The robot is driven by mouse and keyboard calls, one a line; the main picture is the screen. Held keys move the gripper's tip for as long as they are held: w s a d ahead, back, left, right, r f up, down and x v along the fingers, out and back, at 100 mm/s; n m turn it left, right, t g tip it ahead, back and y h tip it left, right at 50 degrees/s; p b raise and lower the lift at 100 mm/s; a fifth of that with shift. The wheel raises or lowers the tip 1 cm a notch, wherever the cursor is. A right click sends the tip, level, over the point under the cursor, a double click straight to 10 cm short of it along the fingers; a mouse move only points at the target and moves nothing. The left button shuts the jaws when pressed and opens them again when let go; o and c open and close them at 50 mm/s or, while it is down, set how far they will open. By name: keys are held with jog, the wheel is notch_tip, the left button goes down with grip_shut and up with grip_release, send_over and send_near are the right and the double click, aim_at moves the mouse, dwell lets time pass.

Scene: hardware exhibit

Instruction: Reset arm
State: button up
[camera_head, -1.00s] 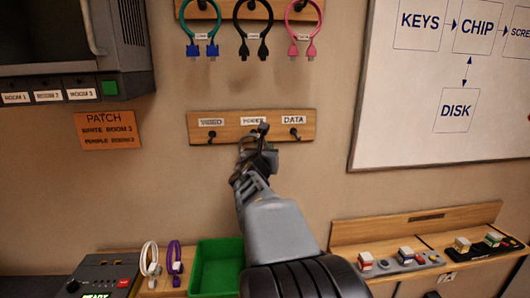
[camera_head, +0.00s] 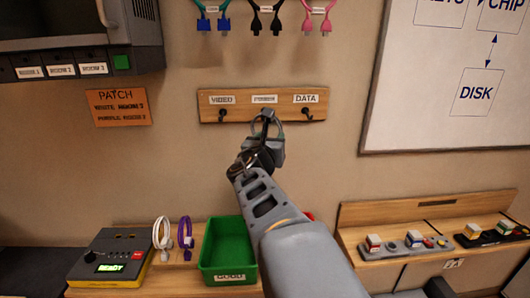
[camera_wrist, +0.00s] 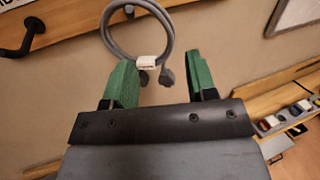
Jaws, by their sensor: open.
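My gripper (camera_head: 262,150) is raised in front of the wall, just below the middle of the wooden hook board (camera_head: 240,108). In the wrist view my gripper (camera_wrist: 158,72) is open, its two green fingers apart with nothing between them. A grey looped cable (camera_wrist: 107,33) with a white tag hangs just beyond the fingertips, its plugs near the gap. In the head view part of a grey loop (camera_head: 282,130) shows at the middle hook, mostly behind my gripper. Whether the fingers touch the cable I cannot tell.
Teal (camera_head: 200,6), black and pink cables hang above. Below stand a green bin (camera_head: 206,250), a white cable (camera_head: 156,236), a purple cable (camera_head: 181,234) and a console (camera_head: 104,268) reading READY. A shelf with blocks is at right.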

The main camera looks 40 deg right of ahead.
jog(key=v, duration=0.6)
jog(key=shift+a, duration=0.2)
jog(key=shift+s, duration=0.1)
jog(key=s+a+f+m+g+y, duration=0.2)
jog(key=a+f+m+g+y, duration=0.15)
jog(key=f+m, duration=0.5)
jog(key=s+a+f+m+g+y, duration=0.15)
jog(key=f+m+y, duration=0.35)
jog(key=m, duration=0.6)
jog(key=a+f+m+y, duration=0.2)
jog(key=a+f+y, duration=0.1)
jog(key=a, duration=0.5)
jog(key=a+f+m+y, duration=0.3)
jog(key=a+f, duration=0.3)
jog(key=a, duration=0.3)
jog(key=shift+s+g+y, duration=0.2)
jog(key=shift+g+y, duration=0.1)
jog(key=shift+y, duration=0.25)
jog(key=shift+c, duration=0.3)
